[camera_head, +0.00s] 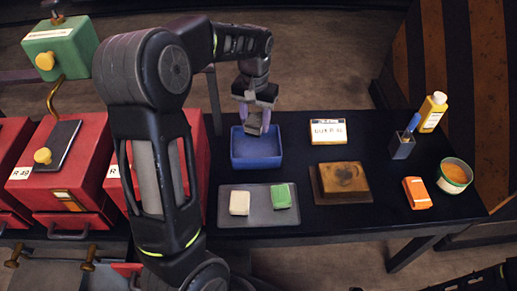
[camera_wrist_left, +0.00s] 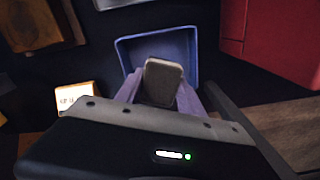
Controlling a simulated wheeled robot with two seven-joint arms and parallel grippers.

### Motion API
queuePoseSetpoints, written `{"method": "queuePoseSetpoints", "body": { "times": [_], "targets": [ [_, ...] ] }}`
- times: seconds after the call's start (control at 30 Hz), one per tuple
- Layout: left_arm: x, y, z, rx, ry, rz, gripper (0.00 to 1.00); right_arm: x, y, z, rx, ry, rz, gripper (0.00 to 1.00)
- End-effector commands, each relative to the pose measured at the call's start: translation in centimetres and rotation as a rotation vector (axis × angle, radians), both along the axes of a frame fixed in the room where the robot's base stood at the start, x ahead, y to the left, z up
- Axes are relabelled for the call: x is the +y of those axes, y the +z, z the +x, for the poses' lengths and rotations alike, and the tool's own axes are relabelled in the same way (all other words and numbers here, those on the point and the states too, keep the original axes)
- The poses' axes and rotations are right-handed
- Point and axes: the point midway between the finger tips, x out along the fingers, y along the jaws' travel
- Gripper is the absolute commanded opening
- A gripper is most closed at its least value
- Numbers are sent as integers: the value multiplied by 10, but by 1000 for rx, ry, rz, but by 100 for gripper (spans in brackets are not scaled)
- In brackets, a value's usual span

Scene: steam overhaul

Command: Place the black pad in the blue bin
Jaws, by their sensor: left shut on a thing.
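My left gripper (camera_head: 254,118) is over the blue bin (camera_head: 256,161), fingers pointing down. It is shut on a small pad, which looks dark grey-brown in the left wrist view (camera_wrist_left: 163,82) and is taken to be the black pad. The pad sits between the two purple-grey fingers, above the bin's opening. The blue bin also shows in the left wrist view (camera_wrist_left: 188,45), behind the pad. The visible part of the bin's floor is bare.
A grey tray (camera_head: 258,217) with a cream pad (camera_head: 240,203) and a green pad (camera_head: 281,196) lies in front of the bin. A wooden block (camera_head: 340,181) and a labelled white box (camera_head: 328,131) stand to the right. Red cabinets (camera_head: 75,170) are at left.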

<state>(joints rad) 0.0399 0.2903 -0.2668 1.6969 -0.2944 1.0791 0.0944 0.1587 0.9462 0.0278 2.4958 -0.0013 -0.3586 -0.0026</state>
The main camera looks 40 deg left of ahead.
Motion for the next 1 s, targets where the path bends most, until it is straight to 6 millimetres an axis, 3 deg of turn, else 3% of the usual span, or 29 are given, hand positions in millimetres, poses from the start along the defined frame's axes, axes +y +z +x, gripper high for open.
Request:
{"method": "queuePoseSetpoints", "body": {
  "times": [0.17, 0.4, 0.8, 1.0],
  "targets": [
    [0, -15, 0, 3, 0, -1, 0, 0, -2, 0, 0, 0, 0, 36],
    [0, -56, -1, 3, -1, -1, 0, 0, -4, 0, 0, 0, 0, 36],
    [0, -64, 0, 0, -1, 0, 0, 0, -5, 0, -1, 0, 0, 36],
    [0, -90, 0, 2, -1, 0, 0, 0, -7, 0, -1, 1, 0, 36]
  ]
}}
